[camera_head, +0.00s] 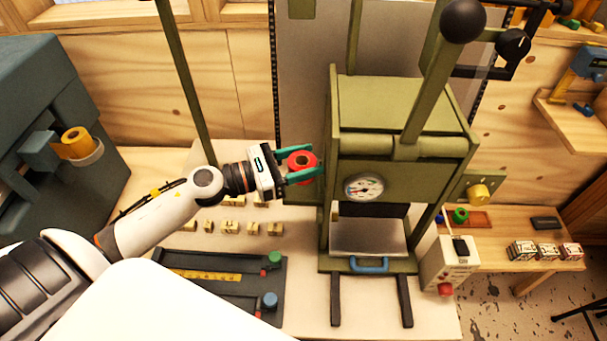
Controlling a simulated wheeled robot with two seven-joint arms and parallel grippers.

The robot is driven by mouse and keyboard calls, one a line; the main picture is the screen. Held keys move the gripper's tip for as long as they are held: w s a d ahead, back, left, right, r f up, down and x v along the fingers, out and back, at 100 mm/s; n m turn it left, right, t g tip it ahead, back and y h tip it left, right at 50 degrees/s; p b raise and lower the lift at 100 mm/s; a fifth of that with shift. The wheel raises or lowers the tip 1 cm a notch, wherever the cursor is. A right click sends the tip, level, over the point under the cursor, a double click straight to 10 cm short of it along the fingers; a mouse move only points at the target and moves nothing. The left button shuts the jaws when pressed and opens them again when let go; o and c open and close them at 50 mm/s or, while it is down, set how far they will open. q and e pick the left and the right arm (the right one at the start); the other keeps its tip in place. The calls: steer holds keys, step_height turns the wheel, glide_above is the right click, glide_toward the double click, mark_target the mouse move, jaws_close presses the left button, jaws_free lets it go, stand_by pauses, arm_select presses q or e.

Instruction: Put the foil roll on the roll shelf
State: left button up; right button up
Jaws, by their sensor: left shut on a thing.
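A red foil roll (302,161) with a dark hole in its middle is held between the green fingers of my left gripper (300,166). The gripper is shut on it, in the air just left of the green press (405,105). The roll is apart from the table. I cannot tell for sure which surface is the roll shelf. A wooden wall shelf (566,125) at the right carries a blue device, and a higher ledge at the top right holds small coloured items. My right gripper is not in view.
The press, with its long lever and gauge (364,187), stands close to the right of my left gripper. Small brass blocks (229,227) and a dark tray (219,262) lie on the table. A grey machine with a yellow roll (77,143) stands at the left.

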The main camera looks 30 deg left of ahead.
arm_select(q)
step_height(320, 180, down, 4)
steer(key=shift+f, duration=0.1)
stand_by(0.4)
steer(key=shift+f, duration=0.2)
steer(key=o, duration=0.7)
steer(key=shift+o, duration=0.2)
steer(key=shift+r, duration=0.1)
